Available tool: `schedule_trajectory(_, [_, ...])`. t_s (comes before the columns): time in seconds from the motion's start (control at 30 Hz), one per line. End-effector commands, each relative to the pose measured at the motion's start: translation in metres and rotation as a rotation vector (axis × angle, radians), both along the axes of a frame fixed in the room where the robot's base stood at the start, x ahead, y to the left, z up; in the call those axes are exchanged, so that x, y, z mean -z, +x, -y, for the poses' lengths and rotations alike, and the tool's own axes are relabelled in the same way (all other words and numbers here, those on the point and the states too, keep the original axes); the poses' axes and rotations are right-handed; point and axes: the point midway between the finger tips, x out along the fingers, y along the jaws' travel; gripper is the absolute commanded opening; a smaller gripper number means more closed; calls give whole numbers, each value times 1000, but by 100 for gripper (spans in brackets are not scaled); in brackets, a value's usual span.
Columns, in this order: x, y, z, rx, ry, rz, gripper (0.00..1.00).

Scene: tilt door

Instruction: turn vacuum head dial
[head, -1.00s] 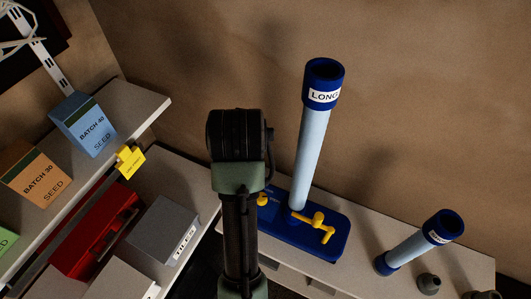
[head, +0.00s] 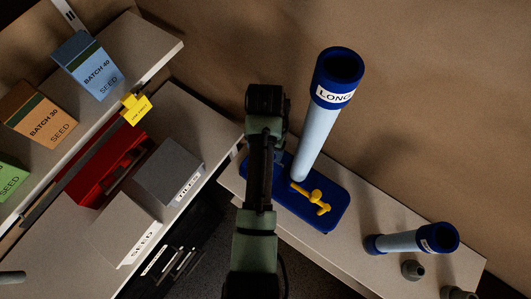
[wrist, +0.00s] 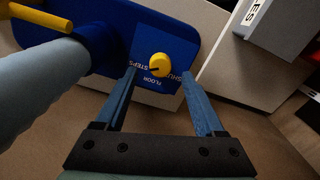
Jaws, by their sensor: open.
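The yellow dial (wrist: 160,64) sits on a blue panel (wrist: 185,30) marked STEPS, FLOOR and SHUT. A small dark mark on the dial points left, toward STEPS. My gripper (wrist: 158,73) is open, with one blue finger on each side of the dial's near edge; I cannot tell how far above the panel the tips are. In the head view the blue vacuum head (head: 325,212) lies on the right-hand counter, and my arm hides the dial there.
A tall pale tube labelled LONG (head: 318,135) rises from the vacuum head, close to my gripper. A yellow handle (head: 314,198) stands beside it. A shorter tube (head: 405,240) lies farther right. Grey boxes (head: 168,170) and a red case (head: 112,165) are at left.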

Motion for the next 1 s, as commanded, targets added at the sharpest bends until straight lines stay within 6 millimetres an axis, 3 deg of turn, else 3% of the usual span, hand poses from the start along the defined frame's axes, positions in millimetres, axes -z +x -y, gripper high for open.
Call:
schedule_trajectory(0.23, [29, -1, 0, 0, 1, -2, 71])
schedule_trajectory(0.6, [34, 0, 0, -1, 1, 1, 71])
schedule_trajectory(1.0, [34, 0, 0, -1, 1, 1, 0])
